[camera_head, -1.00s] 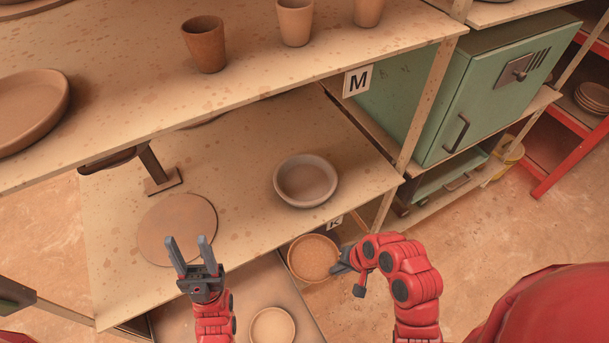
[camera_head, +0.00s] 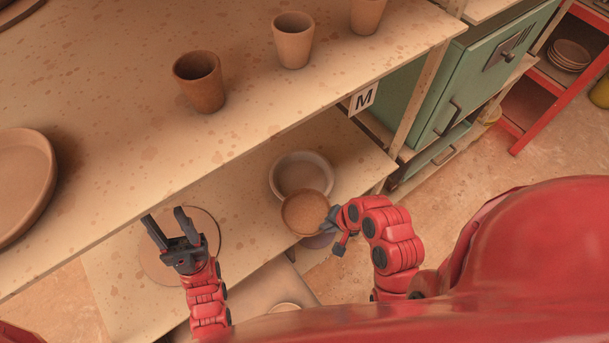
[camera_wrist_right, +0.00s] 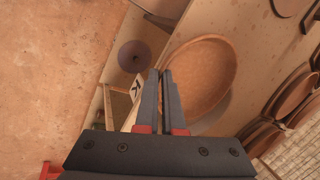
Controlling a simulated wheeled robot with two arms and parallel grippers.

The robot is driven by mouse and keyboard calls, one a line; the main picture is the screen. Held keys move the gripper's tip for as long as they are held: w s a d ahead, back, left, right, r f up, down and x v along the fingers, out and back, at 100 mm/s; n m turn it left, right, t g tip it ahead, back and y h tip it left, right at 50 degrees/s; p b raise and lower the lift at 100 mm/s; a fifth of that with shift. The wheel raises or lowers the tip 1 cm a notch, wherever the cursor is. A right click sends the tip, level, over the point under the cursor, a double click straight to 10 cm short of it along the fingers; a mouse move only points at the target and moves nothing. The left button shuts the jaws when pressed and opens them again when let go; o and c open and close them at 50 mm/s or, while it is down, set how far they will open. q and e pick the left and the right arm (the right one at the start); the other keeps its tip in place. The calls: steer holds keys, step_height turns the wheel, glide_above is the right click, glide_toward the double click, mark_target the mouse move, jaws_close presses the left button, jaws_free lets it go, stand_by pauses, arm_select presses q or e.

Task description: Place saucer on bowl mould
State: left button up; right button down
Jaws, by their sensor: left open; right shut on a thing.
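The brown saucer (camera_head: 305,214) is in my right gripper (camera_head: 331,222), which is shut on its right edge. In the right wrist view, the fingers (camera_wrist_right: 165,85) grip the rim of the saucer (camera_wrist_right: 204,70). The pale, deep bowl mould (camera_head: 301,168) sits on the lower shelf. In the head view the saucer covers the mould's front edge; whether they touch cannot be told. I cannot make out the mould in the wrist view. My left gripper (camera_head: 166,232) is open and empty, left of the saucer, over a flat round disc (camera_head: 205,222).
The upper shelf (camera_head: 120,110), holding several clay cups (camera_head: 199,81) and a large plate (camera_head: 22,180), overhangs the lower shelf (camera_head: 235,190). A sign marked M (camera_head: 363,98) hangs on its edge. A green cabinet (camera_head: 460,90) stands to the right.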

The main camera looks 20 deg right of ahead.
steer(key=w+b, duration=0.1)
steer(key=b, duration=0.1)
steer(key=w+f+b, duration=0.1)
steer(key=b, duration=0.2)
steer(key=w+d+b, duration=0.1)
steer(key=w+b, duration=0.1)
steer(key=b, duration=0.1)
steer(key=shift+d+f, duration=0.1)
steer(key=shift+f, duration=0.2)
steer(key=w, duration=1)
steer(key=shift+d, duration=0.4)
steer(key=shift+w, duration=0.15)
steer(key=shift+f+p, duration=0.3)
step_height(320, 180, down, 2)
steer(key=shift+f+p, duration=0.1)
steer(key=shift+p, duration=0.5)
steer(key=shift+f, duration=0.35)
steer(key=shift+f, duration=0.1)
